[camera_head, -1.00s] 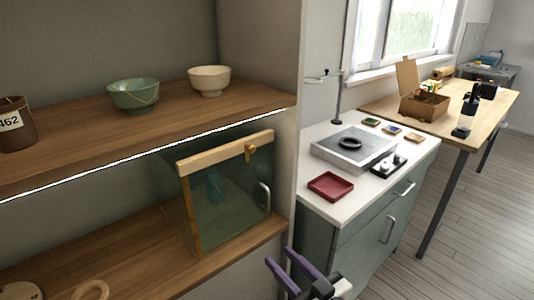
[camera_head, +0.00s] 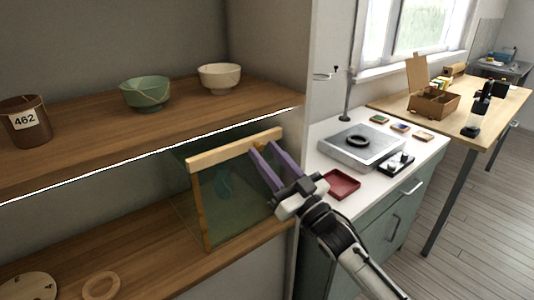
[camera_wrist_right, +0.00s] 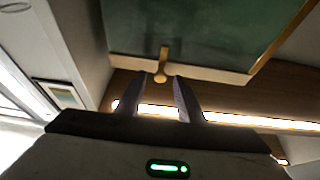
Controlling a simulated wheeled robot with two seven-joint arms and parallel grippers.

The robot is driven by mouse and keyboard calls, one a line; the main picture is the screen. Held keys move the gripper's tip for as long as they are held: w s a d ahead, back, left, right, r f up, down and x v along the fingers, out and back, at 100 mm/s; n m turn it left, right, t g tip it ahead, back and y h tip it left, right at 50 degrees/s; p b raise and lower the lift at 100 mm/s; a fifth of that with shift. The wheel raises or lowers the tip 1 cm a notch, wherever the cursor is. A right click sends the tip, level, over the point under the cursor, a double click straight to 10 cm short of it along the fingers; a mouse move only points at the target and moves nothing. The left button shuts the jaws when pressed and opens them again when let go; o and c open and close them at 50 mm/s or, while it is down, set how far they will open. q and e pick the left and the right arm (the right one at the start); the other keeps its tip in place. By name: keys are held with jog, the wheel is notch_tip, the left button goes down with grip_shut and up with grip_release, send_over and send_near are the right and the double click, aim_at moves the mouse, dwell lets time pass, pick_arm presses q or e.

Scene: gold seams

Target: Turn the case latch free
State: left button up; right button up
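The glass case (camera_head: 228,194) stands on the lower shelf, with a wooden rail along its top front. The small brass case latch (camera_head: 259,146) sits near the right end of that rail, partly hidden by my fingers. In the right wrist view the latch (camera_wrist_right: 162,66) points toward the gap between my fingertips. My right gripper (camera_head: 261,149) is open, with its purple fingers at the latch. In the right wrist view the gripper (camera_wrist_right: 158,80) shows space on both sides of the latch knob. The case handle is hidden behind my gripper. My left gripper is not in view.
A lit shelf edge (camera_head: 150,152) runs just above the case. The upper shelf holds a brown pot (camera_head: 25,122), a green bowl (camera_head: 145,94) and a cream bowl (camera_head: 219,78). A wooden ring (camera_head: 101,286) lies on the lower shelf. A red tray (camera_head: 341,184) sits on the right counter.

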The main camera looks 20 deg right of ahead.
jog(key=shift+w+r, duration=0.1)
jog(key=shift+w, duration=0.1)
jog(key=shift+c, duration=0.3)
grip_shut()
